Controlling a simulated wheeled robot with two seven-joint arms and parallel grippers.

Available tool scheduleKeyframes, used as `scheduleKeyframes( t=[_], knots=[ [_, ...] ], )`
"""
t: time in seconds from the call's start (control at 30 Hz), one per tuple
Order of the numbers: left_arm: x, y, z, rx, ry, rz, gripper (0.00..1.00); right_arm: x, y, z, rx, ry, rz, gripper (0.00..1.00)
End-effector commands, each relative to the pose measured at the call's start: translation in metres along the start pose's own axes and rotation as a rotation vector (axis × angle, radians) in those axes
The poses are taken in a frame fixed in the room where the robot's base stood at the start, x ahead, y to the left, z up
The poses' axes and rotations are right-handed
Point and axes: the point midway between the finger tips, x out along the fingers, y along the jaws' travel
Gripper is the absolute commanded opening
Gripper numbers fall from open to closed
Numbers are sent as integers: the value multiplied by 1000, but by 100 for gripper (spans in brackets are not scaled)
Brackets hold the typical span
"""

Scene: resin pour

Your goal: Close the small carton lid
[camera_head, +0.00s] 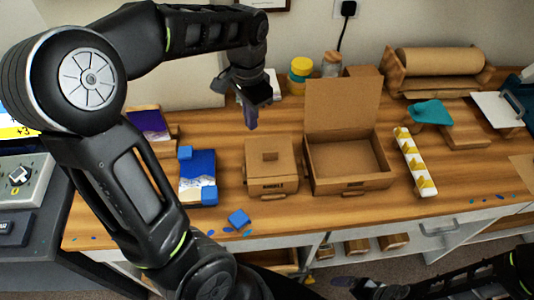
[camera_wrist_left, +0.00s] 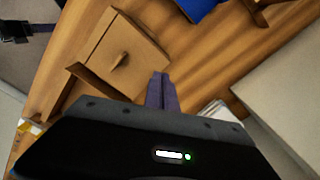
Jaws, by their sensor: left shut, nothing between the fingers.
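The small carton (camera_head: 285,180) is a brown box on the wooden bench with dark lettering on its front. Its lid (camera_head: 255,155) lies flat on top, with a small raised tab, and looks shut. In the left wrist view the small carton (camera_wrist_left: 140,65) shows at upper left. My left gripper (camera_head: 251,116) is shut and empty, in the air behind and a little left of the small carton, apart from it. Its purple fingers (camera_wrist_left: 162,92) are together in the left wrist view. My right gripper (camera_head: 358,284) is low at the bottom right, its jaws unclear.
A larger open carton (camera_head: 350,185) stands right of the small one, its lid (camera_head: 343,103) upright. A white strip with yellow pieces (camera_head: 414,163) is to its right.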

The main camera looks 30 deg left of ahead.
Motion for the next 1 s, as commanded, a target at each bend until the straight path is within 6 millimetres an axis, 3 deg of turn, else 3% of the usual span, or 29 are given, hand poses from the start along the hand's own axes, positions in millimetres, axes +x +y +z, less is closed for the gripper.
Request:
scheduleKeyframes(
  t=[0.7, 1.0],
  knots=[
    [-87, 0, 0, 0, -1, 0, 0, -66, -23, 4, 7, -8, 9, 99],
    [-90, 0, 0, 0, 0, 0, 0, -67, -23, 4, 9, -10, 11, 99]
  ],
)
